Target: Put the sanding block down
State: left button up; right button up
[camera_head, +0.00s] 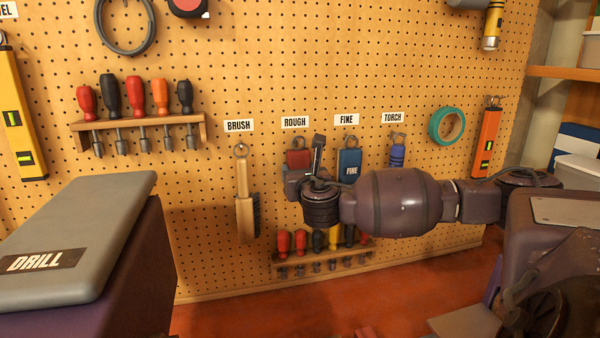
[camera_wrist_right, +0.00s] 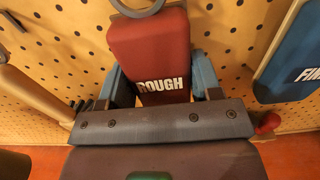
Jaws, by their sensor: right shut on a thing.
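The red sanding block marked ROUGH (camera_wrist_right: 150,50) is between the two blue fingers of my right gripper (camera_wrist_right: 161,80), which is shut on it. A metal ring (camera_wrist_right: 138,9) shows at the block's top, close against the pegboard. In the head view the red block (camera_head: 299,157) is under the ROUGH label (camera_head: 295,122), with its lower part hidden by my right gripper (camera_head: 302,172). A blue block marked FINE (camera_head: 349,163) hangs to its right, under the FINE label. My left gripper is not in view.
The pegboard (camera_head: 300,60) fills the background. A brush (camera_head: 245,200) hangs left of the block, and a blue torch (camera_head: 397,153) hangs right. A screwdriver rack (camera_head: 325,258) sits below my right arm. A grey-lidded case marked DRILL (camera_head: 80,235) stands at left.

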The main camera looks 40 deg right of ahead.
jog(key=shift+f, duration=0.3)
jog(key=o, duration=1.5)
jog(key=shift+r, duration=0.15)
jog(key=b+v, duration=0.1)
jog(key=v, duration=0.4)
jog(key=b+v, duration=0.1)
jog(key=v, duration=0.5)
jog(key=shift+r, duration=0.25)
